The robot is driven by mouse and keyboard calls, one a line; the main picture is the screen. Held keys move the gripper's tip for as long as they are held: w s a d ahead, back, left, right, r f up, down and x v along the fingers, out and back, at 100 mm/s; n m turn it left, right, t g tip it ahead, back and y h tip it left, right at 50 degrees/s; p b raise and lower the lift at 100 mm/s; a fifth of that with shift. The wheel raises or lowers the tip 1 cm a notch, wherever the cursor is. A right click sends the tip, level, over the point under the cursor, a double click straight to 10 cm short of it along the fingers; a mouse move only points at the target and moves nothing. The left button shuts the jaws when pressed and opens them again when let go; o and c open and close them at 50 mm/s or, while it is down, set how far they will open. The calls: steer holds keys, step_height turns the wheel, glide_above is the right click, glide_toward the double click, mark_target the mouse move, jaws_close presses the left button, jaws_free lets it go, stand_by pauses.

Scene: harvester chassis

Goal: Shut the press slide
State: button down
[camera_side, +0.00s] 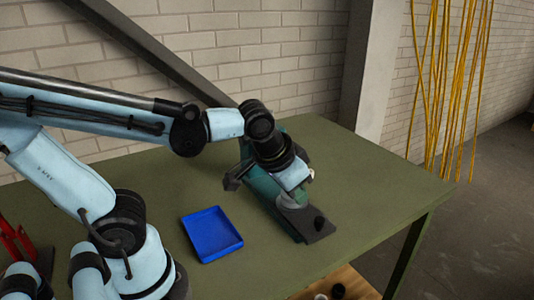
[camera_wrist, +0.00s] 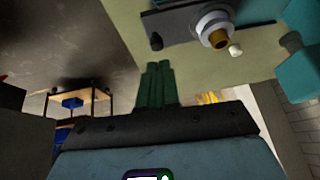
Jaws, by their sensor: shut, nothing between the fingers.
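The press is a teal-green body (camera_side: 262,188) on the table, partly hidden behind my arm in the side view. A dark plate (camera_side: 308,225) lies at its near end, with a black knob and a grey round part on it. In the wrist view the dark plate (camera_wrist: 190,18) is at the top, with a silver and brass cylinder (camera_wrist: 217,35). Part of a teal body (camera_wrist: 302,68) shows at the right. Which part is the slide is unclear. My gripper (camera_wrist: 160,66) is shut and empty, its green fingers apart from the plate in that picture. Its fingertips are not clear in the side view.
A shallow blue tray (camera_side: 211,234) lies on the green table (camera_side: 375,190), left of the press. The table is clear right of the press. A wooden shelf (camera_side: 345,285) with small dark items is below. Yellow cables (camera_side: 450,90) hang at the back right.

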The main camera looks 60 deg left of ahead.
mark_target(326, 226)
steer(key=w+d+f+n+g+y, duration=0.1)
steer(key=w+d+f+y, duration=0.15)
steer(key=d, duration=0.35)
steer(key=w+d+f+y, duration=0.2)
steer(key=w+d+y, duration=0.1)
steer(key=d, duration=0.4)
steer(key=shift+n, duration=0.3)
steer(key=x, duration=1)
steer(key=shift+w+a+r, duration=0.1)
steer(key=shift+w+a, duration=0.05)
steer(key=shift+a+r, duration=0.1)
steer(key=shift+a, duration=1.7)
steer(key=shift+a, duration=2.05)
